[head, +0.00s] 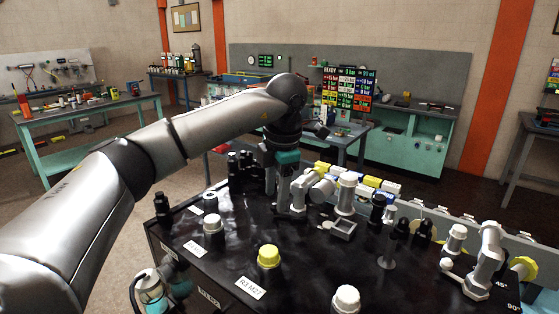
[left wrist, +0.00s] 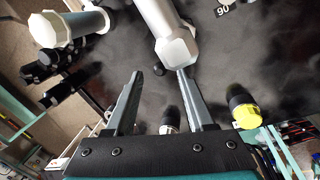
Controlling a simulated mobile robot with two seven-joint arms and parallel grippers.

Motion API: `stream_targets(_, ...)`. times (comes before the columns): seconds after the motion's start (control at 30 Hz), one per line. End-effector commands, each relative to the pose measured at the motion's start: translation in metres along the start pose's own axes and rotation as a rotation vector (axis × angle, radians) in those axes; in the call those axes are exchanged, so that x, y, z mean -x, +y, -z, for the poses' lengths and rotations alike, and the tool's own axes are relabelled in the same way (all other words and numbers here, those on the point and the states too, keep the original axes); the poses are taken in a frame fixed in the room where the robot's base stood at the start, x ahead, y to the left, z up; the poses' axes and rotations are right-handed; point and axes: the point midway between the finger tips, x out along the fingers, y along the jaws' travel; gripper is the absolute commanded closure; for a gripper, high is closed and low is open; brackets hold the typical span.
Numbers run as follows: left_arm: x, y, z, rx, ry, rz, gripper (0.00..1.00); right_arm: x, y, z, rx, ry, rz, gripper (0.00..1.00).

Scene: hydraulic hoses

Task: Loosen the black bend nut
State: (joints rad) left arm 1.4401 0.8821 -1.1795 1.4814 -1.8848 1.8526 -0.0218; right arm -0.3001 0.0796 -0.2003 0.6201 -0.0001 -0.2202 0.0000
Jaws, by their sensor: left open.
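My left gripper (head: 290,206) points down over the black bench top, beside a pale grey bend fitting (head: 318,186). In the left wrist view the gripper (left wrist: 160,72) is open, with nothing held between its fingers. The end of a pale grey bend (left wrist: 178,52) lies just beyond the fingertips, nearest the right finger; I cannot tell if they touch. Black fittings (head: 244,170) stand left of the gripper, and black ribbed pieces (left wrist: 45,68) show at the left of the wrist view. I cannot tell which black piece is the bend nut. My right gripper is not in view.
Another bend (head: 487,258) stands at the right. A black fitting with a yellow end (left wrist: 245,112) is right of the fingers. The front middle has some bare room.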

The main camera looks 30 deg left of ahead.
Motion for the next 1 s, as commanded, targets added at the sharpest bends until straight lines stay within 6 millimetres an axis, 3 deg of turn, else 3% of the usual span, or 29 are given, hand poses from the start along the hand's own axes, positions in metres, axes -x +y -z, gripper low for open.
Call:
stream_targets(0.3, 0.076, 0.000, -0.001, -0.001, -0.005, -0.003, 0.46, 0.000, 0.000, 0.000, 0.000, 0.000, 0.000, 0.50)
stream_targets(0.5, 0.109, 0.001, 0.000, 0.000, -0.003, -0.003, 0.46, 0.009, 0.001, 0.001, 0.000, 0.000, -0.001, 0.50)
stream_targets(0.7, 0.127, 0.000, 0.000, 0.000, -0.002, -0.001, 0.46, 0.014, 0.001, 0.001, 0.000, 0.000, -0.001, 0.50)
stream_targets(1.0, 0.132, 0.000, 0.000, -0.001, -0.001, 0.001, 0.46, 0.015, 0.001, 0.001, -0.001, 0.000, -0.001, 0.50)
